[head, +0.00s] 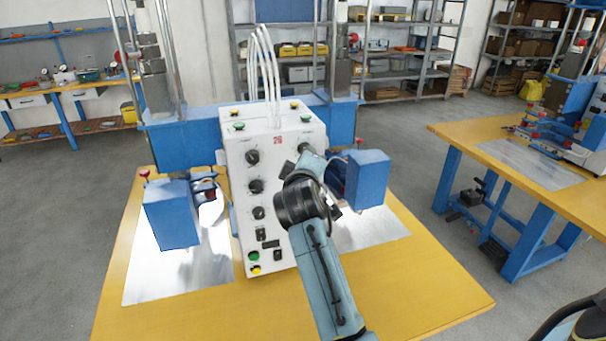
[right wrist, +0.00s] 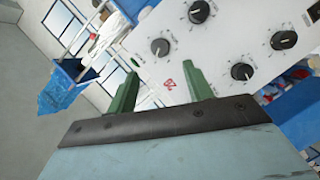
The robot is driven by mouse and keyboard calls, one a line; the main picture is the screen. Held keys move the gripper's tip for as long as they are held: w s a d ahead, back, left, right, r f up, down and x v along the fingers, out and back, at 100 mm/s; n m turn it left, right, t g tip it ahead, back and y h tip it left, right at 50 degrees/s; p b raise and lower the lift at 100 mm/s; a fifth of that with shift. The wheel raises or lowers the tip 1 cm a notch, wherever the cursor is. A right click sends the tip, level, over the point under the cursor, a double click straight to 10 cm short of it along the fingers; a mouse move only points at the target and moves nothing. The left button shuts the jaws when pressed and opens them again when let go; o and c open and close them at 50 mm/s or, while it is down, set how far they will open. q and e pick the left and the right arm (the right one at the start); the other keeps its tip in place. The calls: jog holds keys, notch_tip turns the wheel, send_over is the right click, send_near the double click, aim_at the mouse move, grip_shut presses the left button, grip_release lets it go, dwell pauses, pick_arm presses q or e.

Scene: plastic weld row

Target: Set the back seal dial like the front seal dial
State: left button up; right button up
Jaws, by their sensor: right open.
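A white control box (head: 250,200) stands on the yellow table. In the head view a left column of black dials shows an upper dial (head: 252,157), a middle dial (head: 256,187) and a lower dial (head: 259,213). An upper right dial (head: 305,149) is beside my right arm, which hides the face below it. In the tilted right wrist view several dials show, among them one dial (right wrist: 160,47) and another (right wrist: 242,71). The labels are too small to read, so I cannot tell front from back seal. My right gripper (right wrist: 162,74) is open and empty, its green fingers before the box face.
Blue press units (head: 172,215) and (head: 367,180) flank the box above shiny metal plates (head: 190,270). White hoses (head: 265,75) rise from its top. Green and yellow buttons (head: 254,257) sit low on its face. Another yellow table (head: 470,145) is at right.

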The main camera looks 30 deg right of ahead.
jog(key=shift+v, duration=2.25)
jog(key=s+a+f+m+g+y, duration=0.1)
jog(key=s+f+g+y, duration=0.1)
jog(key=s+f, duration=0.5)
jog(key=s+a+f+m+g+y, duration=0.1)
jog(key=s+a+f+g+y, duration=0.1)
jog(key=s+f, duration=0.45)
jog(key=s+a+f+m+g+y, duration=0.1)
jog(key=s+a+f+g+y, duration=0.15)
jog(key=s+f, duration=0.5)
jog(key=s+a+f+m+g+y, duration=0.1)
jog(key=s+a+f+g+y, duration=0.2)
jog(key=s, duration=0.8)
notch_tip(320, 180, down, 34)
jog(key=s+g+b, duration=0.2)
jog(key=b, duration=0.6)
jog(key=s+d+f+b, duration=0.2)
jog(key=s+f+b, duration=0.2)
jog(key=s+f, duration=1.1)
notch_tip(320, 180, down, 3)
jog(key=shift+s+d+f+n+g+h+b, duration=0.15)
jog(key=shift+s+f+n+g+h+b, duration=0.1)
jog(key=shift+n+g+h+b, duration=0.15)
